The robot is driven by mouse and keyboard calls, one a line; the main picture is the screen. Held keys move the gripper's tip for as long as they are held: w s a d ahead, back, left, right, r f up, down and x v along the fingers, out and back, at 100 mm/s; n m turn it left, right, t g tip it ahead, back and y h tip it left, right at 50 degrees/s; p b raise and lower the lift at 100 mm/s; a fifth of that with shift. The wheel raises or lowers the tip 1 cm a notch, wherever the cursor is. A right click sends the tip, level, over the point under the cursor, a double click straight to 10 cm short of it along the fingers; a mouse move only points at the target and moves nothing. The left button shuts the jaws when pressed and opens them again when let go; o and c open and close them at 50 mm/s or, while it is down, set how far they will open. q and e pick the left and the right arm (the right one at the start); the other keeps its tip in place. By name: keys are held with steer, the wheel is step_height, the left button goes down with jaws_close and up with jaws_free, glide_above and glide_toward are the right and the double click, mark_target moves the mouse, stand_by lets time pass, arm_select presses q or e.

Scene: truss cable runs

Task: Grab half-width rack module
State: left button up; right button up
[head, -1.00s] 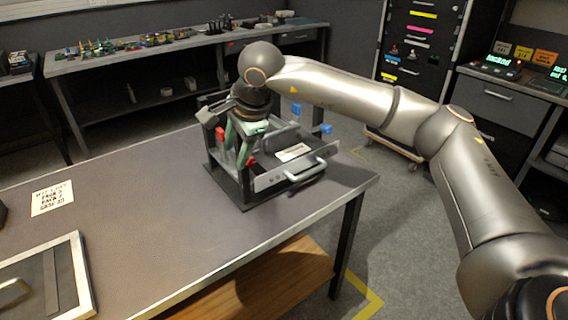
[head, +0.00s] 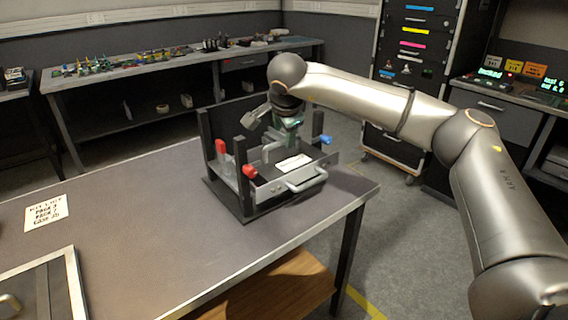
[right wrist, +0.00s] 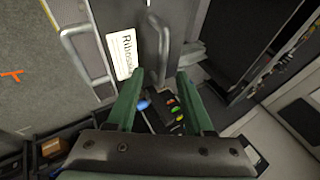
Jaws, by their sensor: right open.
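The rack module (head: 270,190) sits in a black post frame on the bench, with a silver front, front handle (head: 305,181), dark top and white label (head: 293,162). A second, grey bar handle (head: 269,152) stands on its top. My right gripper (head: 282,146) is over the module, close to this top handle, partly hidden by my wrist. In the right wrist view, the green fingers of my right gripper (right wrist: 160,74) are apart, with the top handle (right wrist: 162,42) showing between and beyond their tips. I cannot tell whether they touch it. My left gripper is out of view.
Red clamps (head: 249,171) and a blue clamp (head: 326,140) sit on the frame (head: 206,145). A paper card (head: 46,211) and a framed panel (head: 72,285) lie on the left of the bench (head: 150,215). The bench between is clear. A back bench (head: 150,68) holds small parts.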

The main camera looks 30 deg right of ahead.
mark_target(283, 140)
steer(key=x, duration=0.4)
steer(key=shift+w+d, duration=0.1)
steer(key=shift+w, duration=0.1)
steer(key=shift+c, duration=0.4)
jaws_close()
stand_by(0.7)
steer(key=shift+r, duration=0.2)
